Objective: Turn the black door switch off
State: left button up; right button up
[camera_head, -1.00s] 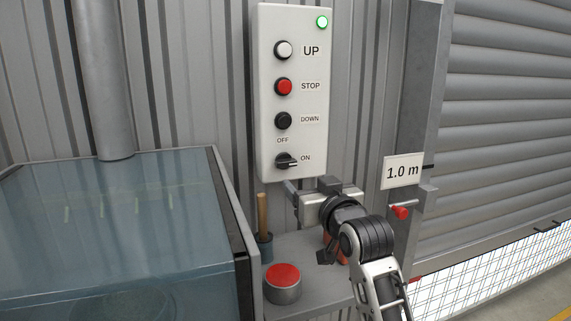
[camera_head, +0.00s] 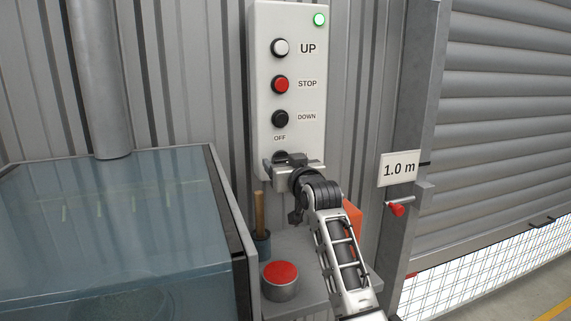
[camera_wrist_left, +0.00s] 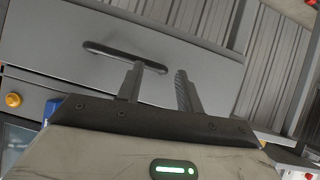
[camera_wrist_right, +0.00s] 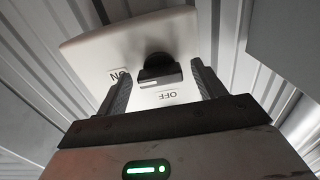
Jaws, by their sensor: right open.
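The black door switch (camera_wrist_right: 160,68) is a rotary knob low on the pale control box (camera_head: 262,85). In the head view it is mostly hidden behind my right gripper (camera_head: 284,160). In the right wrist view the knob stands between the tips of my right gripper (camera_wrist_right: 160,85), with the OFF label below it and the ON label to its left. My right gripper is open, with a finger on either side of the knob; I cannot tell whether they touch it. My left gripper (camera_wrist_left: 160,80) is open and empty, shown only in its wrist view, in front of a grey panel with a dark handle.
The white UP (camera_head: 280,47), red STOP (camera_head: 280,84) and black DOWN (camera_head: 280,118) buttons sit above the switch. A green lamp (camera_head: 319,19) is lit. Below are a red-topped button (camera_head: 281,273) and a wooden-handled tool (camera_head: 260,215). A glass-topped tank (camera_head: 110,220) stands left.

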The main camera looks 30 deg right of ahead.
jog(key=c, duration=1)
pick_arm(q)
jog(key=shift+s, duration=0.1)
